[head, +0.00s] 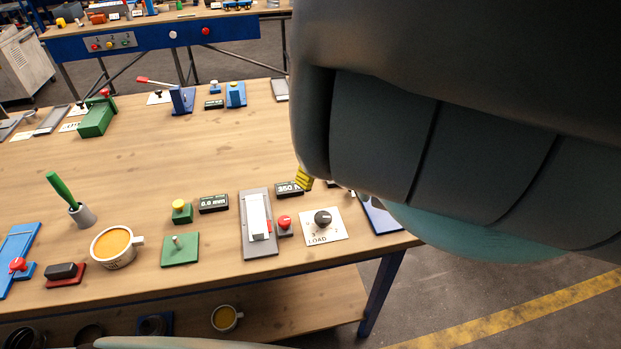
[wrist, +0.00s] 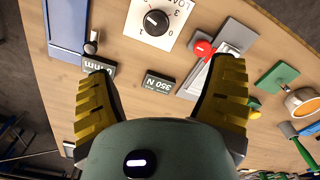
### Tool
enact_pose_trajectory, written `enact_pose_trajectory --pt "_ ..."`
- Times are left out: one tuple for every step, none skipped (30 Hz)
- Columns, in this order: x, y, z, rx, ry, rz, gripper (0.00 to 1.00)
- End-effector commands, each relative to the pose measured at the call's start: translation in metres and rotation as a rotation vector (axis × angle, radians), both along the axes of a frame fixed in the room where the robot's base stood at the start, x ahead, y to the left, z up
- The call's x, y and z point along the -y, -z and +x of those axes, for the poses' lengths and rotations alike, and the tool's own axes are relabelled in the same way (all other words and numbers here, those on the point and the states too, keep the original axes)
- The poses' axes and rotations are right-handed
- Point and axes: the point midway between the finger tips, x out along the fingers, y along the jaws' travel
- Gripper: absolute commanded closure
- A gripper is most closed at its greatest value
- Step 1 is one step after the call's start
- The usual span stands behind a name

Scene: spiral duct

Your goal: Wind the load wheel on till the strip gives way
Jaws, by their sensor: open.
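The load wheel (head: 322,217) is a black knob on a white plate marked LOAD, near the bench's front right. In the wrist view the load wheel (wrist: 156,22) is ahead of my fingers, beyond the 350 N display (wrist: 158,82). My gripper (wrist: 163,76) is open and empty, its yellow fingers wide apart above the bench. In the head view one yellow fingertip of my gripper (head: 304,178) shows over the display (head: 289,189); my arm hides the rest. I cannot make out the strip for certain.
Beside the wheel are a red button (head: 284,222) and a grey plate with a white bar (head: 257,216). A blue fixture (head: 381,216) at the bench's right end is partly behind my arm. A cup (head: 117,246) and a green plate (head: 180,250) stand further left.

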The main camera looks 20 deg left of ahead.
Motion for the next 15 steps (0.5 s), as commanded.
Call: enact_pose_trajectory --pt "0.006 -0.009 0.006 0.007 0.024 0.010 0.18" --pt "-0.001 -0.008 0.008 0.015 0.028 0.033 0.18" --pt "-0.008 -0.008 0.012 0.031 0.034 0.058 0.18" --pt "-0.014 -0.009 0.015 0.042 0.037 0.076 0.18" --pt "-0.019 -0.010 0.017 0.053 0.040 0.095 0.18" --pt "-0.026 -0.011 0.021 0.065 0.045 0.119 0.18" --pt "-0.032 -0.013 0.023 0.076 0.049 0.137 0.18" --pt "-0.037 -0.014 0.026 0.087 0.054 0.155 0.18" --pt "-0.043 -0.017 0.030 0.103 0.061 0.179 0.18" --pt "-0.048 -0.018 0.034 0.116 0.068 0.197 0.18" --pt "-0.052 -0.020 0.037 0.127 0.074 0.215 0.18" --pt "-0.058 -0.023 0.040 0.141 0.082 0.238 0.18" --pt "-0.063 -0.025 0.043 0.151 0.088 0.257 0.18" --pt "-0.068 -0.027 0.046 0.163 0.095 0.277 0.18" --pt "-0.074 -0.030 0.051 0.180 0.105 0.302 0.18"
